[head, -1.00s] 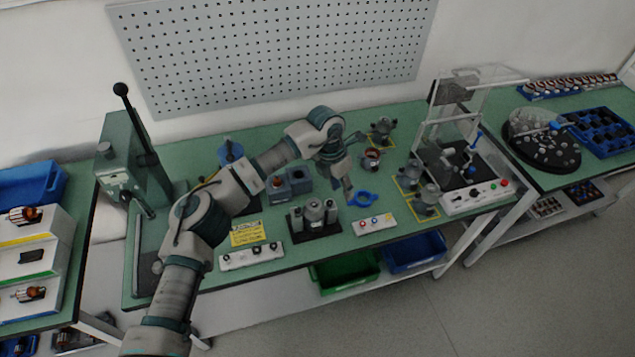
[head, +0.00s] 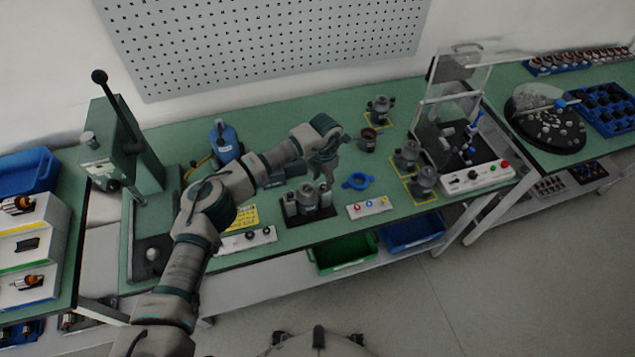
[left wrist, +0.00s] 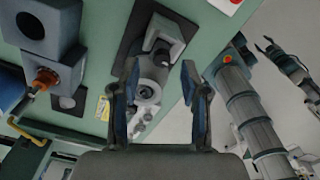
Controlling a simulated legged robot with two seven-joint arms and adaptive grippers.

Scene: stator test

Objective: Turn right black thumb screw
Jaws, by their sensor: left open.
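A grey fixture on a black base (head: 308,201) stands near the front edge of the green bench. In the left wrist view, its round grey body (left wrist: 152,72) shows between my fingers. A small black part (left wrist: 160,47) shows on it. I cannot tell for certain that this is the right black thumb screw. My left gripper (head: 327,180) is just above and behind the fixture in the head view. In the left wrist view, the left gripper (left wrist: 160,78) is open and empty. What may be my right gripper (left wrist: 266,44) shows small at the right.
A blue ring (head: 356,181) lies right of the fixture, with a white button box (head: 369,208) in front of it. Grey motor parts (head: 424,181) stand farther right. A green press (head: 118,158) and a blue bottle (head: 224,141) are to the left.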

